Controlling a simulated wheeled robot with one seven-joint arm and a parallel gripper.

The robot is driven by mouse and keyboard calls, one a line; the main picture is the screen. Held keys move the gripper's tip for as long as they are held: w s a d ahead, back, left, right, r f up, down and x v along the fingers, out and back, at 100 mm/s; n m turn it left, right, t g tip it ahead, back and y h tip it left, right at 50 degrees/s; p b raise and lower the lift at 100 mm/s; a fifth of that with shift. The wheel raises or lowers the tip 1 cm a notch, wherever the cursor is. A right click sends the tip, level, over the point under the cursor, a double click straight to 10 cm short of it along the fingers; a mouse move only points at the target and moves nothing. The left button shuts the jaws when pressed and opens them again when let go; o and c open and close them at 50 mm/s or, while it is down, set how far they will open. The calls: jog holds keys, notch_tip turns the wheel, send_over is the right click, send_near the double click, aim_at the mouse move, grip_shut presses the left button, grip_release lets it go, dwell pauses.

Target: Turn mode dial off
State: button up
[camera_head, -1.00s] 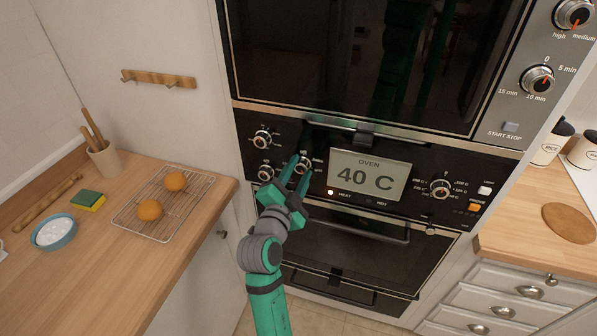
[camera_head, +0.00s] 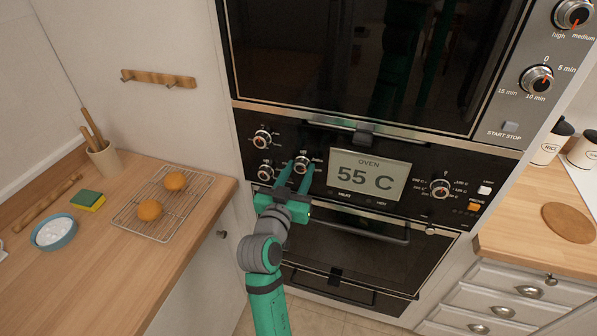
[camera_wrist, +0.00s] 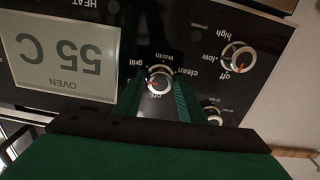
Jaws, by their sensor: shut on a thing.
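The mode dial (camera_head: 302,164) is a round silver knob on the black oven panel, left of the display. In the wrist view, which shows the panel upside down, the dial (camera_wrist: 160,80) has a red pointer and printed words such as warm, grill, clean and off around it. The pointer's exact setting is hard to read. My gripper (camera_head: 301,172) is shut on this dial, one green finger on each side. The oven display (camera_head: 368,176) reads 55 C, and the heat light below it looks dark.
Two more dials (camera_head: 262,139) (camera_head: 265,172) sit close to the left of the mode dial. A temperature dial (camera_head: 440,188) is right of the display. The oven door handle (camera_head: 365,229) runs below the panel. A wooden counter (camera_head: 105,260) stands at left.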

jog(key=n, duration=0.4)
jog(key=shift+r+n, duration=0.2)
jog(key=shift+n, duration=0.1)
jog(key=n, duration=0.4)
jog(key=shift+n, duration=0.3)
jog(key=n, duration=0.4)
jog(key=shift+r+n, duration=0.1)
jog(key=shift+n, duration=1.9)
jog(key=o, duration=1)
jog(key=shift+w+f, duration=0.1)
jog(key=shift+f, duration=0.1)
jog(key=shift+o, duration=0.2)
jog(key=v, duration=1.1)
